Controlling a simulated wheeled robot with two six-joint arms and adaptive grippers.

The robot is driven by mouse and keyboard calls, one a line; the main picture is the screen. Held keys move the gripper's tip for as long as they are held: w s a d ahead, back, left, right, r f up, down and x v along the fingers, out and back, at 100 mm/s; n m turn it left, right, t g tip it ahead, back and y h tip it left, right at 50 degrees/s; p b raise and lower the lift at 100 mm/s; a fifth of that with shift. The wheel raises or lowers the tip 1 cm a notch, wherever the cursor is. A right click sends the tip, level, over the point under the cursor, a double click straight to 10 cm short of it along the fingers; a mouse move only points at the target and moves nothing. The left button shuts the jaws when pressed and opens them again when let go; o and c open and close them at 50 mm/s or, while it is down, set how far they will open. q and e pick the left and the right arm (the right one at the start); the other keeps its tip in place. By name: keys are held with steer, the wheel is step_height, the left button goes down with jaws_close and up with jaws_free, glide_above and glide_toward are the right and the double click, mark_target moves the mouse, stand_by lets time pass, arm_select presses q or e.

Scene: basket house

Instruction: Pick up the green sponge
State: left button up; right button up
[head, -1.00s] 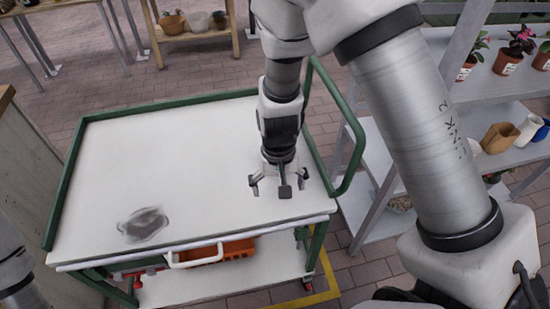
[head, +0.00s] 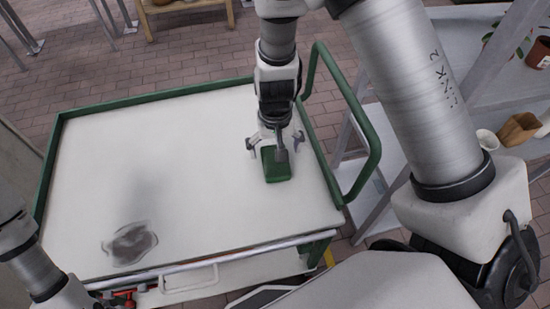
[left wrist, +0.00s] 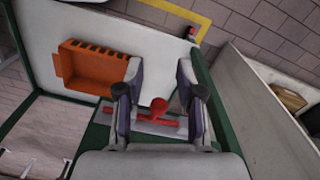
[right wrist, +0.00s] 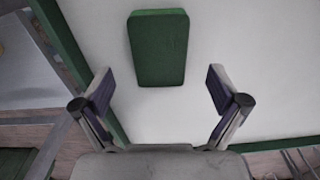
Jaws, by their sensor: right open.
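The green sponge (head: 276,167) lies on the white top of the cart (head: 180,160), near its right side. My right gripper (head: 275,146) is above it in the head view, with one finger part overlapping the sponge. In the right wrist view the sponge (right wrist: 158,48) lies flat beyond the spread fingers of my right gripper (right wrist: 159,80), with nothing between them. My left gripper (left wrist: 160,72) is open and empty in the left wrist view. In the head view only part of my left arm shows at the bottom left.
A green rail handle (head: 372,150) stands at the cart's right end. A dark stain (head: 130,243) marks the top. An orange crate (left wrist: 85,68) and a red-handled trowel (left wrist: 158,108) are on the lower level. Shelves with pots (head: 518,130) stand at the right.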

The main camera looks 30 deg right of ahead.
mark_target(274, 172)
step_height(274, 172, down, 5)
steer(key=shift+w+d+b, duration=0.1)
steer(key=shift+b, duration=0.55)
steer(key=shift+r, duration=0.15)
steer(key=shift+c, duration=1)
steer(key=c, duration=0.6)
